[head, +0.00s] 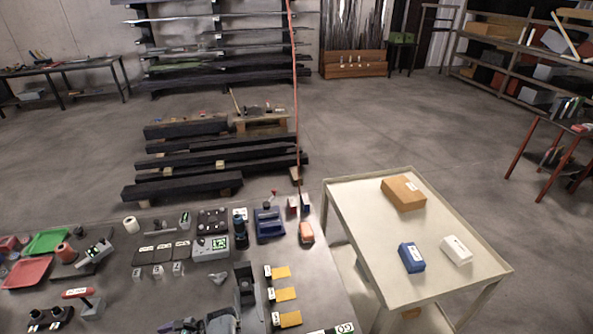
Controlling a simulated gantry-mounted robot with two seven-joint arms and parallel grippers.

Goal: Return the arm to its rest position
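Neither gripper can be made out in the head view. A dark grey upright form (246,290) stands at the bottom middle, over the workbench (160,210). I cannot tell whether it is part of my arm or a device on the bench. More dark shapes (222,320) are cut off by the bottom edge beside it. No object is seen held.
Tools, a green tray (47,242), a red tray (27,272) and yellow cards (286,294) crowd the bench. The cart (350,215) at right bears a brown box (403,194), a blue box (411,257) and a white box (456,250).

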